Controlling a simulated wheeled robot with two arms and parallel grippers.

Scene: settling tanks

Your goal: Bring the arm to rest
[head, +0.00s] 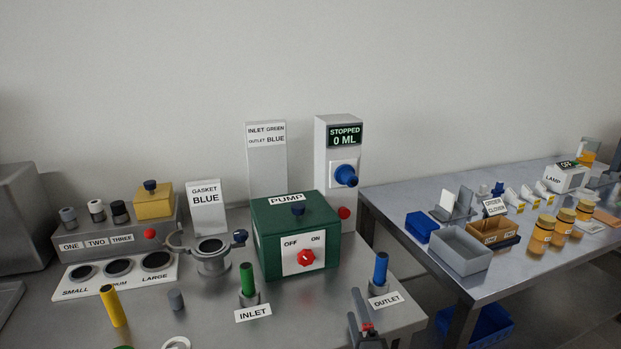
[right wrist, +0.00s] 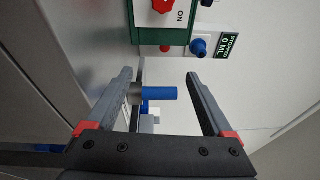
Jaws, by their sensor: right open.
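My right gripper (head: 356,306) shows at the bottom of the head view, at the front right of the steel bench. Its two dark fingers are apart and empty; the right wrist view (right wrist: 163,80) shows a wide gap between them. The blue tube (head: 381,268) stands upright in the grey socket behind the OUTLET label (head: 387,299). In the right wrist view the blue tube (right wrist: 160,93) appears in the gap between the fingers, and no finger visibly grips it. My left gripper is not in view.
The green pump box (head: 270,236) stands behind, its red knob (head: 305,258) on the front. A green tube (head: 247,279) stands at INLET. The display (head: 345,136) reads STOPPED, 0 ML. A second table (head: 400,197) with bins and jars stands at the right, past a gap.

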